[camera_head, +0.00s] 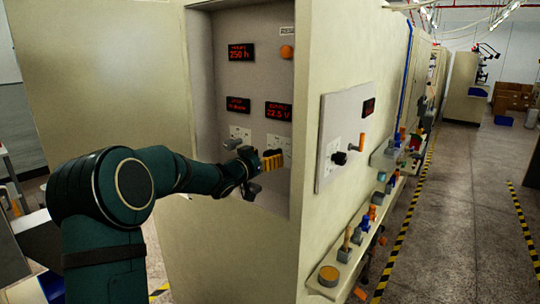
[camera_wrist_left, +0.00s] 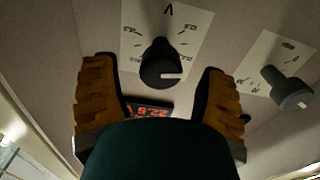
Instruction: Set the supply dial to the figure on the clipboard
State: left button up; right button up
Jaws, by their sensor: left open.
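The supply display (camera_head: 278,111) glows red in the cabinet recess and appears to read 22.5 V. It also shows, upside down, in the left wrist view (camera_wrist_left: 150,110). The black supply dial (camera_wrist_left: 160,65) has a pale pointer mark and a white scale plate (camera_wrist_left: 193,28) marked V. My left gripper (camera_head: 270,161) is open at the dial plate. In the wrist view the dial lies between its two yellow-padded fingers, with clear space on both sides. In the head view the gripper hides the dial. I see no clipboard. My right gripper is out of view.
A second knob (camera_wrist_left: 285,88) sits beside the dial; in the head view it is left of my gripper (camera_head: 232,143). Two more red displays (camera_head: 241,52) (camera_head: 238,104) and an orange button (camera_head: 286,52) are above. The cabinet's side panel (camera_head: 328,117) carries another knob (camera_head: 338,158).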

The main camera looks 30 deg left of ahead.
pick_arm(q)
jog(key=shift+w+d, duration=0.1)
jog(key=shift+w, duration=0.9)
jog(key=c, duration=1.2)
